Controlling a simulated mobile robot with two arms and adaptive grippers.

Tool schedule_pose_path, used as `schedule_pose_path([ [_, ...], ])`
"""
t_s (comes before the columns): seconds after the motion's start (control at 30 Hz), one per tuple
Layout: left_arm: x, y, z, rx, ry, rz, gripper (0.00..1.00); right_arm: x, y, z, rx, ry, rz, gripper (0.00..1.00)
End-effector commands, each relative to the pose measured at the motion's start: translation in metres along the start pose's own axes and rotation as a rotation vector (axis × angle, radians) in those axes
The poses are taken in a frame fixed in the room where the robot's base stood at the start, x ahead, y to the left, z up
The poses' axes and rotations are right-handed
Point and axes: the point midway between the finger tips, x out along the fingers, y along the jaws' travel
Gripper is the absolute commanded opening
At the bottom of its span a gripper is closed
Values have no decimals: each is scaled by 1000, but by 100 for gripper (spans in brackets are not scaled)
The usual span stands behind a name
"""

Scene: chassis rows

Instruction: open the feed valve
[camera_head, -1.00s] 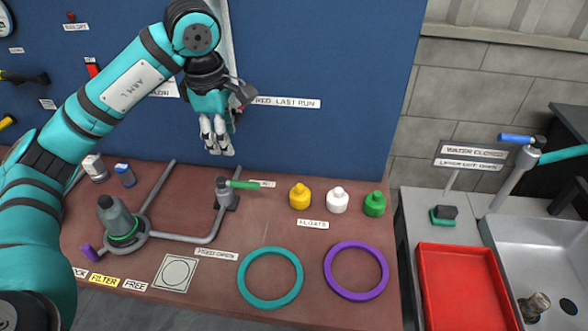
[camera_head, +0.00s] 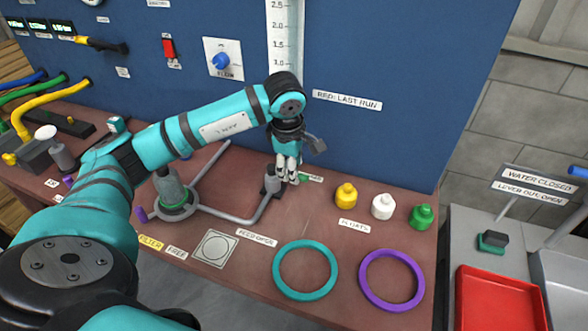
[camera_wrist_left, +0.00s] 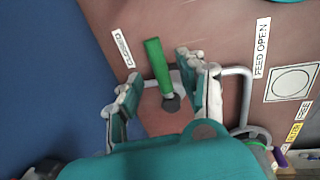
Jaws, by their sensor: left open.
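The feed valve has a grey body (camera_head: 271,183) on the brown bench, at the end of a grey pipe. Its green lever (camera_wrist_left: 157,62) points toward the CLOSED label (camera_wrist_left: 122,48); in the head view the lever is mostly hidden behind my fingers. The FEED OPEN label (camera_wrist_left: 262,47) lies to the right in the wrist view. My left gripper (camera_head: 288,178) is open, pointing down at the valve. In the wrist view, its fingers (camera_wrist_left: 160,72) stand on either side of the lever, with a gap showing on both sides. My right gripper is out of view.
Yellow (camera_head: 346,196), white (camera_head: 383,207) and green (camera_head: 420,217) floats stand right of the valve. A teal ring (camera_head: 279,284) and a purple ring (camera_head: 365,294) lie in front. A blue panel (camera_head: 400,140) rises behind. A filter housing (camera_head: 172,190) stands left.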

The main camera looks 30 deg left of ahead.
Motion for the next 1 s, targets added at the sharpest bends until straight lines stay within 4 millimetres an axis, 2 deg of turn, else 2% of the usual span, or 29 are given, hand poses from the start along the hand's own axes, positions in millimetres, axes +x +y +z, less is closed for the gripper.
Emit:
schedule_pose_path([
  [0.2, 20, 0, 0, 1, 0, -1, 41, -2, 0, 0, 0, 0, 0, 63],
  [0.5, 22, 0, 0, 1, -1, 0, 41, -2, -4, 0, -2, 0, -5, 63],
  [0.83, 22, 0, 0, 1, 0, 0, 0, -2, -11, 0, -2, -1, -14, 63],
  [1.0, 22, 0, 0, 1, 0, 0, 0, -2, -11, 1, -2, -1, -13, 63],
])
